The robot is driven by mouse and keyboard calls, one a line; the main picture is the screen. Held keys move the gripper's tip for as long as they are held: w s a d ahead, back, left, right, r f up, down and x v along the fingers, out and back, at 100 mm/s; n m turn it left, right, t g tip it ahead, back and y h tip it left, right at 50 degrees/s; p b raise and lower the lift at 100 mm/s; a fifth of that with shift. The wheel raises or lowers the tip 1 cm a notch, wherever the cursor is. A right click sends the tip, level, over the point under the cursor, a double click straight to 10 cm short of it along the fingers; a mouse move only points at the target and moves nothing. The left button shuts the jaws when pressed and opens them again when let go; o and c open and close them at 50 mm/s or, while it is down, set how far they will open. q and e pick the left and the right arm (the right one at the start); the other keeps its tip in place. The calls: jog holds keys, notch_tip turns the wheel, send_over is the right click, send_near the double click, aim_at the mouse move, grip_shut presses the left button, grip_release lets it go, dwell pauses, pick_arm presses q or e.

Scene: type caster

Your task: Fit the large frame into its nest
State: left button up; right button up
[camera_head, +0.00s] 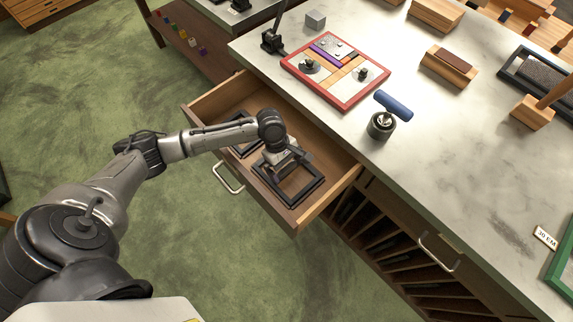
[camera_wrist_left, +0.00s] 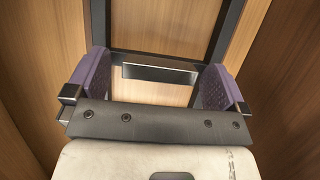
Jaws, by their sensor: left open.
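The large frame (camera_head: 308,193) is a dark rectangular frame lying in the open wooden drawer (camera_head: 340,187), towards its right end. In the left wrist view the frame (camera_wrist_left: 228,32) shows as dark bars over the wooden drawer bottom. My left gripper (camera_head: 283,158) is down in the drawer, over the far part of this frame. In the left wrist view its purple fingers (camera_wrist_left: 157,82) are spread wide, with a short dark bar between them. Whether they touch the frame I cannot tell. I cannot make out its nest for certain. My right gripper is not in view.
A smaller dark frame (camera_head: 243,150) lies left in the drawer, partly behind my arm. On the marble worktop (camera_head: 440,170) stand a red-rimmed tray (camera_head: 342,107), a blue-handled tool (camera_head: 382,122) and a grey cube (camera_head: 316,19). The drawer walls stand close around my gripper.

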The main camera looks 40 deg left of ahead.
pick_arm(q)
jog(key=p+v, duration=0.3)
jog(key=v, duration=0.9)
jog(key=shift+p, duration=0.3)
jog(key=shift+r, duration=0.1)
